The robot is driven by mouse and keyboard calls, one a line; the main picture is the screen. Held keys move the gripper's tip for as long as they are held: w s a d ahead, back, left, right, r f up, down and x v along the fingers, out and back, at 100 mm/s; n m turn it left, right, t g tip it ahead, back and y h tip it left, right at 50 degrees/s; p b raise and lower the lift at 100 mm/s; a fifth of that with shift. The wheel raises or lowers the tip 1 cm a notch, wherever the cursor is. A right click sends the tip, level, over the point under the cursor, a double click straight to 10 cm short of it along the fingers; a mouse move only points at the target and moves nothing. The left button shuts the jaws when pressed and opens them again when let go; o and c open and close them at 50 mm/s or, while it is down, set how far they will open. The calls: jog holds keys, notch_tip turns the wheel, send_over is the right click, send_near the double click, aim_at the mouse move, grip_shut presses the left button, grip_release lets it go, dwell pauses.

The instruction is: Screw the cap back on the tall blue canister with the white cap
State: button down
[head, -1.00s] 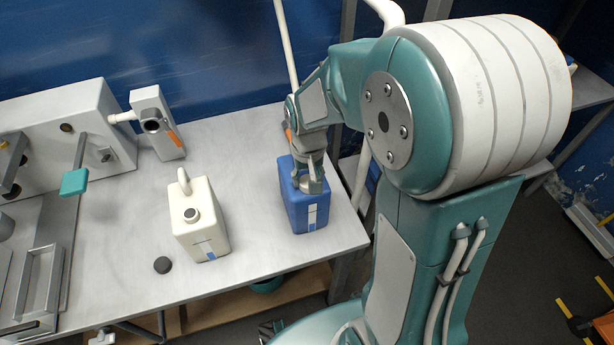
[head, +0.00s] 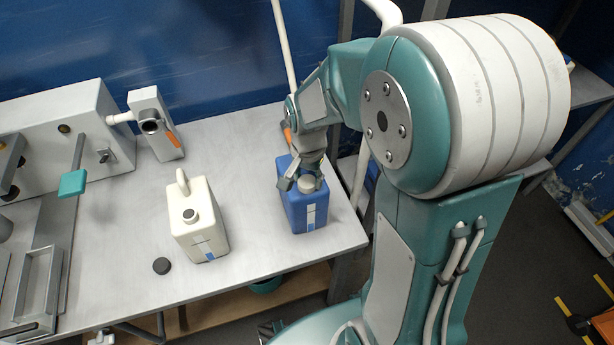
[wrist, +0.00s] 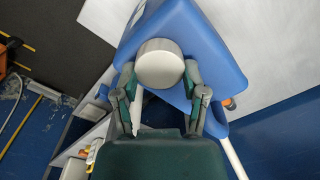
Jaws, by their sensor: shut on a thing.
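The blue canister (head: 303,215) stands upright near the right end of the bench and has a white label strip on its front. Its white cap (head: 307,185) sits at the top of the canister. In the wrist view the round cap (wrist: 160,62) shows against the blue canister body (wrist: 212,50). My gripper (head: 303,180) is at the canister's top, shut on the cap with one finger on each side. The thread under the cap is hidden, so I cannot tell how far it is seated.
A cream canister (head: 205,240) with a grey neck top stands to the left. A dark round cap (head: 161,265) lies in front of it. A grey apparatus (head: 105,130) with a teal handle (head: 73,183) fills the left side. The bench's right edge is close to the blue canister.

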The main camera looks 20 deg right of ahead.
jog(key=m, duration=0.6)
jog(key=shift+d, duration=0.1)
dwell(0.4)
jog(key=m, duration=0.5)
jog(key=shift+s+m, duration=0.2)
jog(key=shift+m, duration=0.1)
jog(key=m, duration=0.5)
jog(key=shift+s+m, duration=0.1)
jog(key=shift+m, duration=0.3)
